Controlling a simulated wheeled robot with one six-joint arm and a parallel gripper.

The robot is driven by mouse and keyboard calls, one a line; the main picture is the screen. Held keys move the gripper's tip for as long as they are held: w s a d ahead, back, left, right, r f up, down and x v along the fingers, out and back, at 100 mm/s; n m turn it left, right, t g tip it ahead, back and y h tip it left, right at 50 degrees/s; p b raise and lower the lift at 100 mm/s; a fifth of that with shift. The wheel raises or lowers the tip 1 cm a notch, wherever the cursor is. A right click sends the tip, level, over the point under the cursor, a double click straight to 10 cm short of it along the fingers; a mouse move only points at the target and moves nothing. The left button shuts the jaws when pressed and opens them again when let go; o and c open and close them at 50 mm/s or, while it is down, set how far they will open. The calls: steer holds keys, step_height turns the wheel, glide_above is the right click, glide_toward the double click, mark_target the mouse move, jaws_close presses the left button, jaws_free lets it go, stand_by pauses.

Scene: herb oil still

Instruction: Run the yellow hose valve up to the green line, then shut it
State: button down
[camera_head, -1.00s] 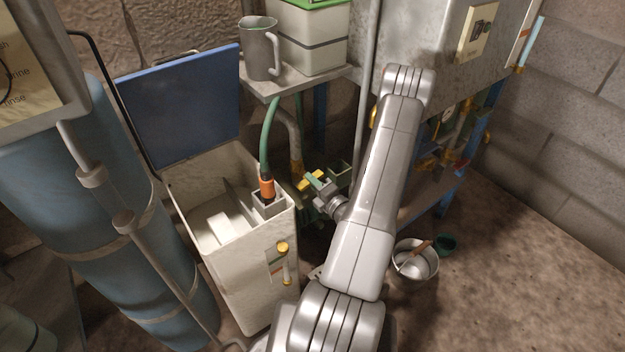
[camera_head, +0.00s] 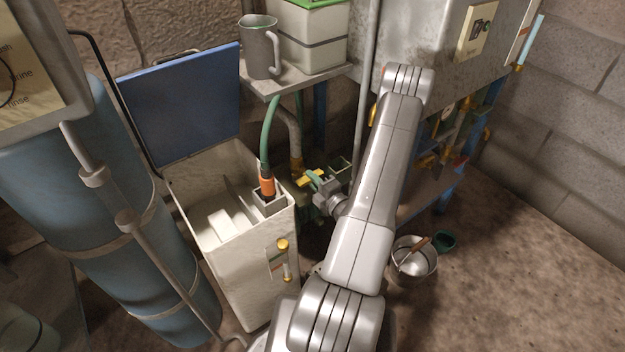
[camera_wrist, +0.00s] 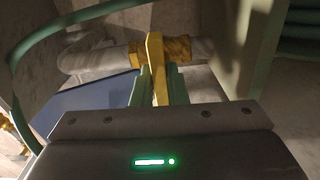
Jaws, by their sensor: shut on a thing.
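The yellow valve handle (camera_wrist: 157,70) stands between the green fingertips of my gripper (camera_wrist: 161,87) in the wrist view, and my gripper is shut on it. Behind it a brass valve body (camera_wrist: 178,50) sits on a grey pipe. In the head view my gripper (camera_head: 319,181) is at the yellow handle (camera_head: 309,181), right of the open white tank (camera_head: 230,265). A green hose (camera_head: 268,135) runs down into the tank through an orange fitting (camera_head: 267,186). A gauge (camera_head: 281,260) with small coloured marks is on the tank's front; I cannot make out its level.
The tank's blue lid (camera_head: 185,105) stands open. A grey mug (camera_head: 260,48) and a white box (camera_head: 308,38) are on a shelf above the valve. Blue cylinders (camera_head: 95,220) stand at left.

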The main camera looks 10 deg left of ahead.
steer(key=c, duration=1.5)
jaws_free()
steer(key=shift+o, duration=0.2)
steer(key=p+v, duration=0.1)
steer(key=v, duration=1.3)
steer(key=shift+w, duration=0.1)
